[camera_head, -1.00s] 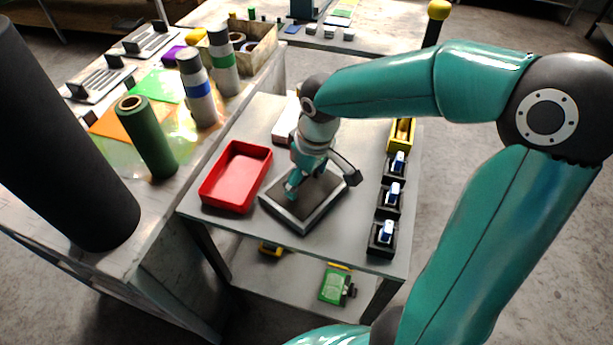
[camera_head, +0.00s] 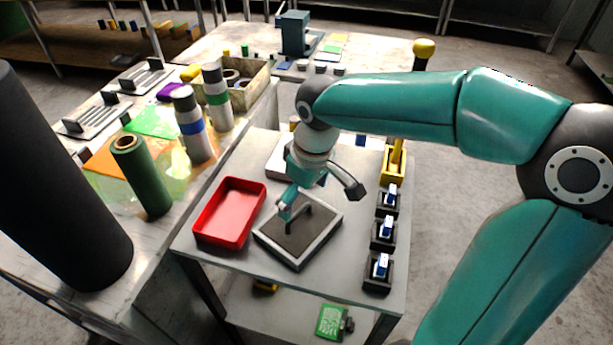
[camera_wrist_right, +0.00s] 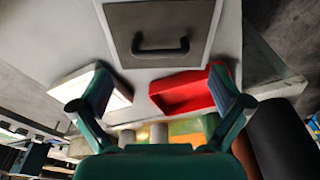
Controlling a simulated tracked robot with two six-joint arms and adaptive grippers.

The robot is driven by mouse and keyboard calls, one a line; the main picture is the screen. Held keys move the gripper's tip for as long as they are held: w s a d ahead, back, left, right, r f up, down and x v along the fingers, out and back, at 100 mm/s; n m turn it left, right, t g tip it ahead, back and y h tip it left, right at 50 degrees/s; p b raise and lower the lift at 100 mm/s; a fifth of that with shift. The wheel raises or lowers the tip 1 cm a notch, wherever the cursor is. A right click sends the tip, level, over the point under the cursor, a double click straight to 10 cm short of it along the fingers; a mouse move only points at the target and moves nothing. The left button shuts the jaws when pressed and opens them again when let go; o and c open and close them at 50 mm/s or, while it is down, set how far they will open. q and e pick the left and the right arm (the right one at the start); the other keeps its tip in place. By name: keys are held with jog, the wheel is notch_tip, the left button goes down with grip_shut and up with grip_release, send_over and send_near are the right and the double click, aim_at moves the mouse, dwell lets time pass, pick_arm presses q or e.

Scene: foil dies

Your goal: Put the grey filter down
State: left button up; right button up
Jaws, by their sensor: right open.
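The grey filter (camera_head: 298,240) is a flat square panel with a light grey frame, a dark face and a bar handle. It lies flat on the grey trolley top (camera_head: 345,262), right of the red tray (camera_head: 229,212). My right gripper (camera_head: 320,198) is open above the filter, its fingers spread wide and apart from the handle. In the right wrist view the filter (camera_wrist_right: 185,18) and its whole handle show beyond the open, empty fingers (camera_wrist_right: 160,92). My left gripper is not in view.
Several black holders with blue-white pieces (camera_head: 384,231) line the trolley's right edge. A white box (camera_head: 281,158) stands behind the gripper. The bench at left holds a green roll (camera_head: 146,178), striped bottles (camera_head: 193,125) and a tall black cylinder (camera_head: 55,190).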

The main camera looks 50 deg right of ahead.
jog(key=r, duration=0.3)
jog(key=s+r, duration=0.1)
jog(key=r, duration=0.1)
jog(key=shift+r, duration=0.35)
